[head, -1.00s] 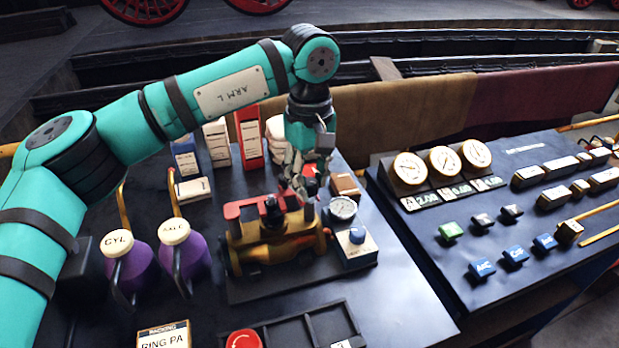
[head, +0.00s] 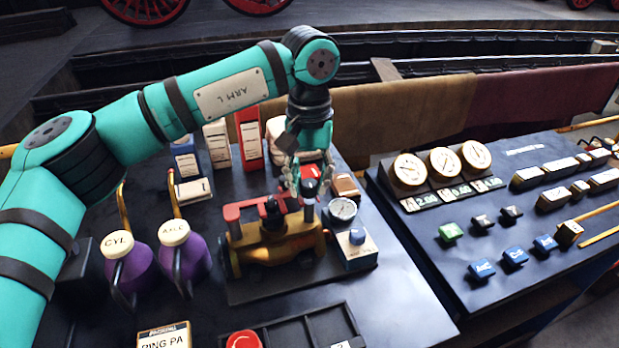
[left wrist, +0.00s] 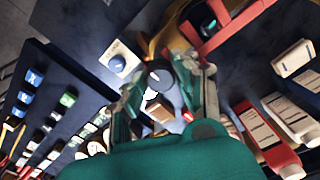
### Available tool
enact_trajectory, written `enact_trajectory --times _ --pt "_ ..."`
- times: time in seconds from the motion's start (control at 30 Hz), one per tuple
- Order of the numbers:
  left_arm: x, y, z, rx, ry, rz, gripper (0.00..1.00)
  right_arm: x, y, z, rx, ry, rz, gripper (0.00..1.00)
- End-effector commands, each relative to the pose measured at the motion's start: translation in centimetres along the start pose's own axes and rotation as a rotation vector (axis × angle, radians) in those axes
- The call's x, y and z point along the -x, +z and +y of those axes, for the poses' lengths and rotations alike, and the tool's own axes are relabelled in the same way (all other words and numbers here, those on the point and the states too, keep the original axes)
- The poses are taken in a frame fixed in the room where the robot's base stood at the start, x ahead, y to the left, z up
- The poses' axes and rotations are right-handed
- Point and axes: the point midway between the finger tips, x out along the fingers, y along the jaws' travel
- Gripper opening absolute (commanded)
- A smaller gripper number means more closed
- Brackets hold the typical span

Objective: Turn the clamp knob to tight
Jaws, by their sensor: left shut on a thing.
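A brass valve body (head: 275,250) sits on a dark base plate on the bench, with a red clamp (head: 232,212) over it. The clamp knob (head: 311,172), dark on top with red beneath, stands at the right end of the clamp. My left gripper (head: 308,180) comes down from above and is shut on the clamp knob, its fingers to either side. In the left wrist view the knob (left wrist: 160,80) shows as a dark round shape between the fingertips. The fingers partly hide it, and no tight mark is readable. My right gripper is not in view.
Right of the clamp stand a round gauge (head: 342,210) and a white box with a blue knob (head: 357,237). A control panel (head: 415,215) lies to the right.

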Motion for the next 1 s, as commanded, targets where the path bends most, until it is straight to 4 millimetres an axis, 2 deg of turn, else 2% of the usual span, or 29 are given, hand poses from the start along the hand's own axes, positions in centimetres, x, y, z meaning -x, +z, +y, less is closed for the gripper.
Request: enact_trajectory --times 0.57,0.6,0.63,0.9,1.0 --pt "0.11 -0.06 -0.03 -0.032 0.001 0.003 0.0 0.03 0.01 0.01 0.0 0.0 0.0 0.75" --pt "0.11 -0.06 -0.03 -0.031 0.001 0.003 0.34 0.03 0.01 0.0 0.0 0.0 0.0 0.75" --pt "0.11 -0.05 -0.03 -0.031 0.001 0.003 0.38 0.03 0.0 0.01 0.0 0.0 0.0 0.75" --pt "0.1 -0.03 -0.02 -0.031 0.0 0.001 0.4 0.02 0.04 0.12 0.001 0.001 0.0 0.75" --pt "0.68 -0.06 0.0 -0.031 0.001 0.003 0.4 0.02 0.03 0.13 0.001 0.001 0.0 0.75"
